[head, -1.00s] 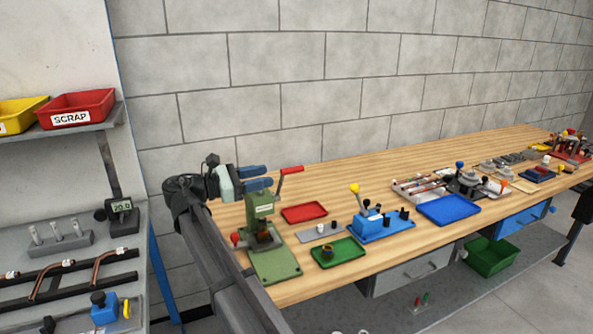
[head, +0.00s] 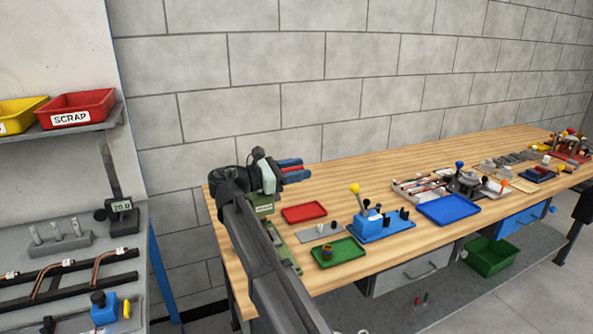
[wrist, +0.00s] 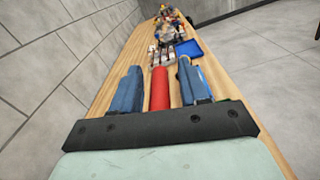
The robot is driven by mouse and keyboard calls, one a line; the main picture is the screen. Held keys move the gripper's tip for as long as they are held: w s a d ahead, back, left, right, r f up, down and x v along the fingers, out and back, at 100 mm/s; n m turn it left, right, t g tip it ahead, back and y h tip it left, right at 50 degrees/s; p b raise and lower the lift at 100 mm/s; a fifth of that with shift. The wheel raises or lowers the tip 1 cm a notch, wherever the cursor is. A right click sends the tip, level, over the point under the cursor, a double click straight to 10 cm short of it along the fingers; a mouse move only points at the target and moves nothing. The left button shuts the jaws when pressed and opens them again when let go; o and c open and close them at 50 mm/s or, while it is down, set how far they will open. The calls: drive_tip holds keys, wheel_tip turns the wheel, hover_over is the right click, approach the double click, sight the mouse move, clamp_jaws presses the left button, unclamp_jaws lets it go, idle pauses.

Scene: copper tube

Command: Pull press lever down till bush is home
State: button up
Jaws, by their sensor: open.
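The green press (head: 262,199) stands at the near left end of the wooden bench, largely hidden behind my arm. Its lever's red handle (wrist: 160,90) lies between the blue fingers of my gripper (wrist: 161,82) in the wrist view, lengthwise along them. Gaps show on both sides of the handle, so my gripper is open around it. The bush and the press's working spot are hidden by my arm.
A red tray (head: 304,213), a green tray (head: 340,253) with a small ringed part, and a blue fixture (head: 370,224) with a yellow-knobbed lever stand to the right of the press. A block wall (head: 330,115) runs behind the bench.

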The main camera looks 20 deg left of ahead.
clamp_jaws()
drive_tip(key=shift+s+d+f, duration=0.1)
idle(0.6)
drive_tip(key=s+d+f+m, duration=0.4)
drive_tip(key=f+m, duration=0.5)
drive_tip(key=f, duration=0.1)
drive_tip(key=shift+s+d+m, duration=0.2)
drive_tip(key=shift+s+m, duration=0.05)
drive_tip(key=shift+m, duration=0.05)
drive_tip(key=shift+f, duration=0.2)
idle(0.4)
